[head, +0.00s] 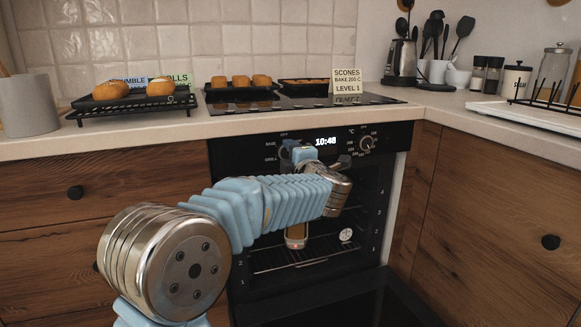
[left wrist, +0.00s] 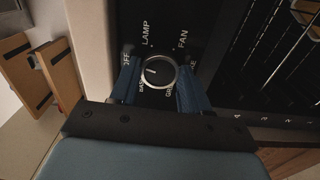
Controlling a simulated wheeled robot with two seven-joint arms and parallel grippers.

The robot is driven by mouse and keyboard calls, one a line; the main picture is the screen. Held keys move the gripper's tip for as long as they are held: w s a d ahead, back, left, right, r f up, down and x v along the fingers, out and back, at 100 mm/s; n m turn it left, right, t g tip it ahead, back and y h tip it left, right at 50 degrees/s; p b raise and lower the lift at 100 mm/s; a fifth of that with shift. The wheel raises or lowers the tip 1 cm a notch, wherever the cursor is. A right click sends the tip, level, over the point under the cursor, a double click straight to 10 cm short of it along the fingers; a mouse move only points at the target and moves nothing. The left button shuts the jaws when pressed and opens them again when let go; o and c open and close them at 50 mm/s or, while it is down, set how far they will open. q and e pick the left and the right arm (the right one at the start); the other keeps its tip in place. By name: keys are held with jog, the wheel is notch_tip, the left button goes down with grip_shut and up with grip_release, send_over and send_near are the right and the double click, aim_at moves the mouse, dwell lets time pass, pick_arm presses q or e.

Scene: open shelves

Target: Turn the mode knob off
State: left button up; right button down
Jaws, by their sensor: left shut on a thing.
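In the left wrist view the mode knob (left wrist: 160,73) is a round black knob with a pale rim and a short white mark. Printed words ring it, among them OFF, LAMP and FAN. The mark points left, toward the OFF and BAKE side; I cannot tell exactly which word it meets. My left gripper (left wrist: 158,82) has one blue finger on each side of the knob and is shut on it. In the head view my left gripper (head: 290,148) is at the left part of the oven's control panel (head: 340,136) and hides the knob. My right gripper is not in view.
The temperature knob (head: 367,143) is right of the clock display (head: 326,141). The oven door (head: 365,307) is down, with racks (head: 300,262) visible inside. Baking trays with buns (head: 240,84) stand on the hob and counter above. Wooden cabinets flank the oven.

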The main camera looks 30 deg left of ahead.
pick_arm(q)
jog(key=shift+f+n+b, duration=0.1)
jog(key=shift+n+b, duration=0.9)
jog(key=shift+n, duration=0.3)
jog(key=o, duration=1.1)
jog(key=shift+c, duration=0.2)
jog(key=v, duration=1.4)
